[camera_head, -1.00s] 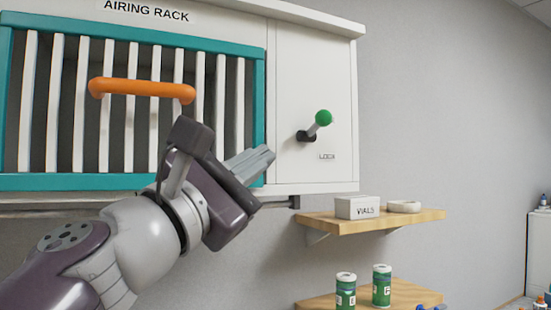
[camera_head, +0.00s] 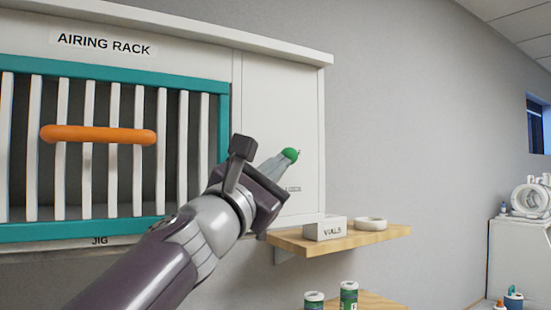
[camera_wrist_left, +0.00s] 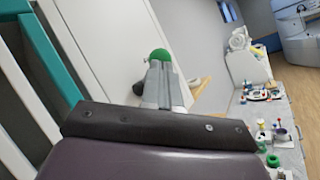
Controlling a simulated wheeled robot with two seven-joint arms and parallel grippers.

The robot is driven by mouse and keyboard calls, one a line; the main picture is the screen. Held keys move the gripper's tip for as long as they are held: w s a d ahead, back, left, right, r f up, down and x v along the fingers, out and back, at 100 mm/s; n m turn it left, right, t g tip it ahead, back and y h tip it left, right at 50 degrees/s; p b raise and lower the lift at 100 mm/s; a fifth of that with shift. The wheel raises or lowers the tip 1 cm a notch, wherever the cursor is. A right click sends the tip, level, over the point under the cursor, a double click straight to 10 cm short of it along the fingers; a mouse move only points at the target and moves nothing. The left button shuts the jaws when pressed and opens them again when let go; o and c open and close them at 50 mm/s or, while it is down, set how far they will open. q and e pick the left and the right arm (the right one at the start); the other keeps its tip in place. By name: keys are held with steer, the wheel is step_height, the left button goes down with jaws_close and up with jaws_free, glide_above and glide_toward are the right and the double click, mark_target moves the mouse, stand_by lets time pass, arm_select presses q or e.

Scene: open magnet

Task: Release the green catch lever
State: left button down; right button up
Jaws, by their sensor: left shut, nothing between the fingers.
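The green catch lever's round knob (camera_head: 289,154) shows at the right panel of the white airing rack cabinet (camera_head: 280,100). My left gripper (camera_head: 280,161) is shut and empty, with its fingertips at the knob in the head view. In the left wrist view the green knob (camera_wrist_left: 160,55) shows just beyond the tips of the shut fingers (camera_wrist_left: 158,72). I cannot tell whether they touch it. The lever's stem and base are mostly hidden behind the gripper. My right gripper is not in view.
A teal-framed slatted door (camera_head: 224,120) with an orange handle (camera_head: 98,134) is left of the lever. Below right, a wooden shelf (camera_head: 385,236) holds a vials box (camera_head: 325,229) and a white ring-shaped dish (camera_head: 370,223). Green cans (camera_head: 348,297) stand lower down. The wall to the right is bare.

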arm_select(q)
steer(key=shift+a+r+p, duration=0.1)
steer(key=shift+r+p, duration=0.4)
steer(key=shift+r, duration=0.4)
steer(key=shift+f, duration=0.1)
